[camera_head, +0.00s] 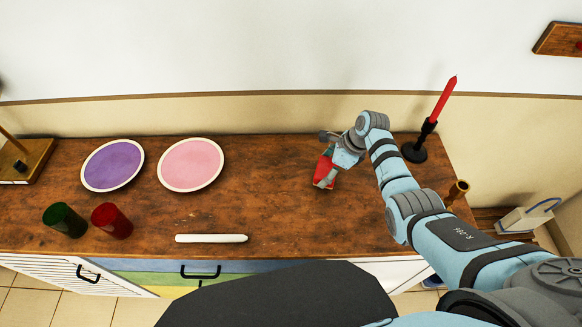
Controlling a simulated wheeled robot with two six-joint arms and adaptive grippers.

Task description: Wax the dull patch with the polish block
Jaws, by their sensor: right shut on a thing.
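My right gripper (333,168) reaches in from the right and is shut on a small red block (322,172), which looks like the polish block. The block is at or just above the wooden top (270,200), right of its middle; I cannot tell whether it touches the wood. The gripper and wrist hide part of it. I cannot make out a clear dull patch on the wood; it may be under the block or the arm. My left gripper is not in view.
A purple plate (113,165), a pink plate (191,164), a green cup (66,221) and a red cup (112,221) stand left. A white stick (211,238) lies near the front edge. A red candle (445,98) in a black holder (415,152) stands behind my right arm.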

